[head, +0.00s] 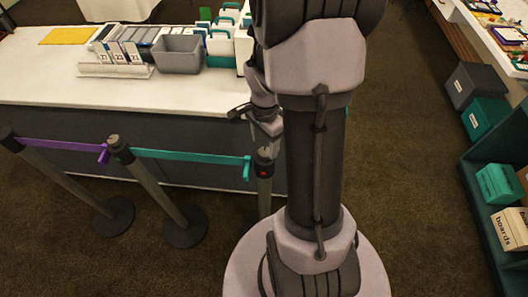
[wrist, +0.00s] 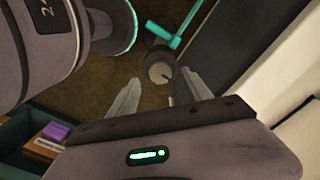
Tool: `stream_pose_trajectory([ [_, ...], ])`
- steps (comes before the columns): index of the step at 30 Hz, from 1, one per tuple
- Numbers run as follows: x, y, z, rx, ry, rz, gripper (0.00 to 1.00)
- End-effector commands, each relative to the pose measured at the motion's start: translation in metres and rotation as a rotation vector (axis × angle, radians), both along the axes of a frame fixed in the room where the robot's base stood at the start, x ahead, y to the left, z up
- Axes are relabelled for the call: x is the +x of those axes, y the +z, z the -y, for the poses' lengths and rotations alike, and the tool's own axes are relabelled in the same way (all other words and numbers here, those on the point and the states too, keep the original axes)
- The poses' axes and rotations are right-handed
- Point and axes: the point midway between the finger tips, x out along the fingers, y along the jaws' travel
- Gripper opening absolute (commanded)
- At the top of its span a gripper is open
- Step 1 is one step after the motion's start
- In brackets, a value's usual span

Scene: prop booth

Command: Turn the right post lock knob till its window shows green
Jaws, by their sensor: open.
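The right post (head: 265,196) stands at the counter's front, with the teal belt (head: 200,155) running to it. Its dark lock knob (head: 264,153) is on top, and a small red window (head: 263,173) shows just below. In the wrist view the round grey knob top (wrist: 159,72) appears beyond and between my fingertips. My gripper (head: 271,129) is open, just above and behind the knob in the head view; my arm partly hides it. The wrist view shows both fingers of my gripper (wrist: 160,78) apart, with nothing held. I cannot tell whether they touch the knob.
The middle post (head: 150,185) and left post (head: 65,180) stand leftward, joined by a purple belt (head: 65,145). The white counter (head: 40,80) bears a grey bin (head: 180,55) and card stand (head: 115,70). A teal shelf (head: 480,205) is at right; carpet between is clear.

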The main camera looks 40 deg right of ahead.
Motion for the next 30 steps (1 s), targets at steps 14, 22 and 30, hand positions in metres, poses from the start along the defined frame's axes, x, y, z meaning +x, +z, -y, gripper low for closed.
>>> stream_pose_trajectory([
  [14,0.0,-0.03,0.0,-0.001,0.0,0.001,0.58],
  [22,0.0,-0.03,0.0,0.0,0.0,0.001,0.14],
  [30,0.0,-0.03,0.0,0.0,0.01,0.001,0.0],
])
